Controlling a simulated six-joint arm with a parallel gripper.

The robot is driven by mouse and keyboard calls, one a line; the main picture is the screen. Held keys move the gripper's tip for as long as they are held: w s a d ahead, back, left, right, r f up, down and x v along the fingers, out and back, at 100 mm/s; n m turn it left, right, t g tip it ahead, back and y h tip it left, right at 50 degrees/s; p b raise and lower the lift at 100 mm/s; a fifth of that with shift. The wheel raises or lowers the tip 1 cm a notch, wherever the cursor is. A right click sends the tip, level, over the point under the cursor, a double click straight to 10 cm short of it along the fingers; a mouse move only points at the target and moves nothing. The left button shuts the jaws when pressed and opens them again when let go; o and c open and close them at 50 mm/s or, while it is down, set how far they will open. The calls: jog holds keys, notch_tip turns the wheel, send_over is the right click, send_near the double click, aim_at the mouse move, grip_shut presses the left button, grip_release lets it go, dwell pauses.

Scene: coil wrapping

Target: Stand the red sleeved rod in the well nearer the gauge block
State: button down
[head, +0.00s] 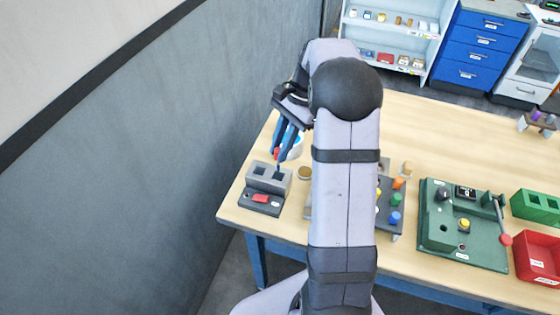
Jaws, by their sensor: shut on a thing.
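My gripper (283,152), with blue fingers, points down at the left end of the table and is shut on the red sleeved rod (277,154). The red sleeve shows at the fingertips, with a dark shaft below it. The grey well block (250,181) is directly below and has two square wells in its top. The shaft's lower end is at the right-hand well; I cannot tell whether it is inside or just above. The rod looks close to upright. I cannot make out for sure which thing is the gauge block.
A round brass piece (304,173) sits right of the block. My arm hides the table's middle. Right of it are a rack of coloured pegs (396,200), a green fixture (435,235) with a red-knobbed lever, and green (537,207) and red (538,258) bins. A grey wall stands close left.

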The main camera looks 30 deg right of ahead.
jog(key=shift+f+p, duration=0.7)
jog(key=shift+f, duration=1.95)
jog(key=shift+f, duration=0.6)
jog(key=c, duration=1.6)
grip_release()
jog(key=shift+r, duration=0.1)
jog(key=b+v, duration=0.3)
jog(key=v, duration=1)
jog(key=shift+a+r, duration=0.1)
jog(key=shift+a, duration=0.1)
